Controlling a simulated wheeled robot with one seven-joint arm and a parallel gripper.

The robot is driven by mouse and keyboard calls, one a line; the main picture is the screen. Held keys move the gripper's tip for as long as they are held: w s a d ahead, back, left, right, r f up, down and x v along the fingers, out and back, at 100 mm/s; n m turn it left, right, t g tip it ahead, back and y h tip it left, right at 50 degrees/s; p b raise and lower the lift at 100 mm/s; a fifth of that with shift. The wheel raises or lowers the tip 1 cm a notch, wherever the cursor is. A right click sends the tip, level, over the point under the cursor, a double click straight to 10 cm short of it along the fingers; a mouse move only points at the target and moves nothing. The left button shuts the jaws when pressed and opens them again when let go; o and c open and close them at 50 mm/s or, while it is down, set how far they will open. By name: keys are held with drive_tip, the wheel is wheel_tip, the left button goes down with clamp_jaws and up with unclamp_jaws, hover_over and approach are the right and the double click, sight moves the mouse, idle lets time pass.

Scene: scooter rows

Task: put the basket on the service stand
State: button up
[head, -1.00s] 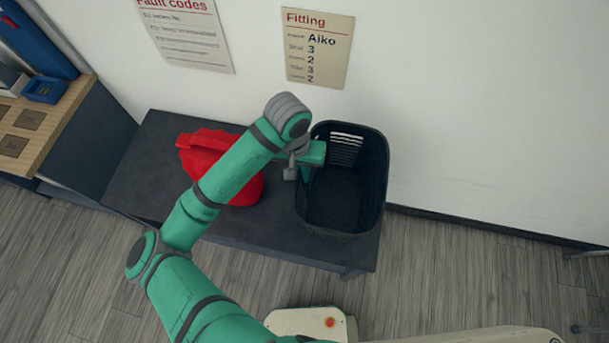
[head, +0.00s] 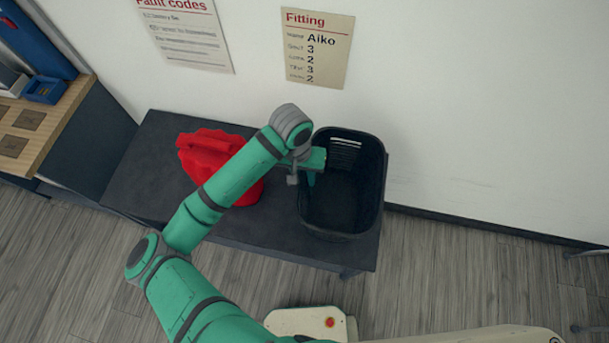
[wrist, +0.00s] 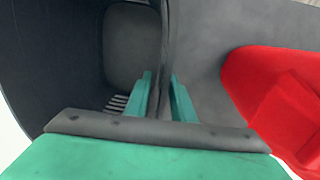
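The basket (head: 341,208) is black and open-topped, upright over the right end of a low dark stand (head: 285,231), likely the service stand. I cannot tell whether its bottom touches the top. My gripper (head: 311,172) is at the basket's left wall. In the wrist view, my gripper (wrist: 161,90) has one finger inside and one outside the basket wall (wrist: 161,35), closed on it. The basket's inside shows to the left there. The basket's underside is hidden.
A red lumpy object (head: 208,152) sits on the stand left of the basket, partly behind my arm; the wrist view shows it at right. A wooden-topped bench (head: 40,125) stands at far left. The wall with posters (head: 317,48) is close behind.

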wheel_tip(320, 180, up, 12)
drive_tip(key=a, duration=0.1)
drive_tip(key=shift+w+a, duration=0.15)
idle(0.6)
idle(0.5)
